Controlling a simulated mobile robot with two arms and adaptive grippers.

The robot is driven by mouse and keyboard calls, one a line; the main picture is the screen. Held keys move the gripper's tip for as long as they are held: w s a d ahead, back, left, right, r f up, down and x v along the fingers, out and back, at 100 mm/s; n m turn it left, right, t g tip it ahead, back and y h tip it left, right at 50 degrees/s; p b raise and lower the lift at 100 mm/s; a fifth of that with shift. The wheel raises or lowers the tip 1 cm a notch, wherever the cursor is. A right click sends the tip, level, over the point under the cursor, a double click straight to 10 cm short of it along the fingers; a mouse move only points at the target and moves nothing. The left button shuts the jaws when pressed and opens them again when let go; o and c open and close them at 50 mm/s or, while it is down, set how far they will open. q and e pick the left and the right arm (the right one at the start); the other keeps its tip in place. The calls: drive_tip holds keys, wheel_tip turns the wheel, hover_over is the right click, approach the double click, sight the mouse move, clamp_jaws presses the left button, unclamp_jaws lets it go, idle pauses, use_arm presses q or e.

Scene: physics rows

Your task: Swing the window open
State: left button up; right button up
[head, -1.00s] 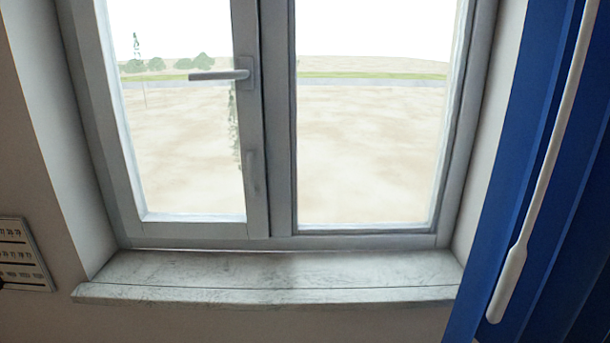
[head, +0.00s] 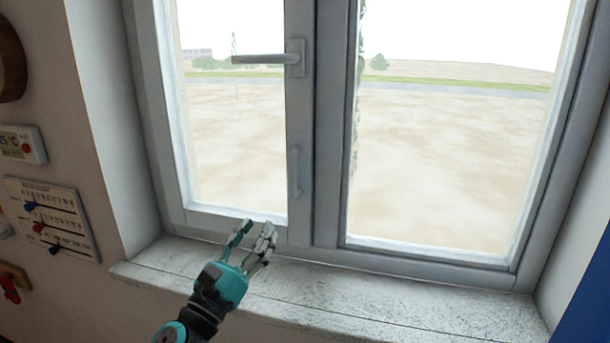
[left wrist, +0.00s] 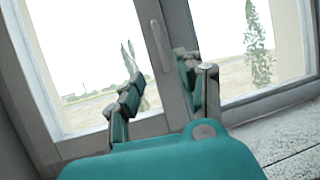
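The window's left sash (head: 300,215) has a grey frame, and I see no clear gap at its edge. Its lever handle (head: 268,59) is horizontal, pointing left. A small vertical pull handle (head: 295,172) sits lower on the same sash stile; it also shows in the left wrist view (left wrist: 161,46). My left gripper (head: 255,230), teal and dark, is above the sill, below and left of the pull handle. Its fingers are apart and empty, as in the left wrist view (left wrist: 160,75), and it does not appear to touch either handle. My right gripper is not in view.
A speckled stone sill (head: 400,305) runs below the window, bare. The right window pane (head: 440,170) is beside the sash. A calendar board (head: 52,218) and a small thermostat-like box (head: 22,145) hang on the left wall. A blue surface (head: 590,300) is at the lower right.

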sight(292, 179)
use_arm(q)
drive_tip(key=p+x, duration=0.2)
drive_tip(key=x, duration=1.3)
drive_tip(key=shift+f, duration=0.15)
drive_tip(key=shift+w+d, duration=0.25)
drive_tip(key=shift+w, duration=0.05)
clamp_jaws()
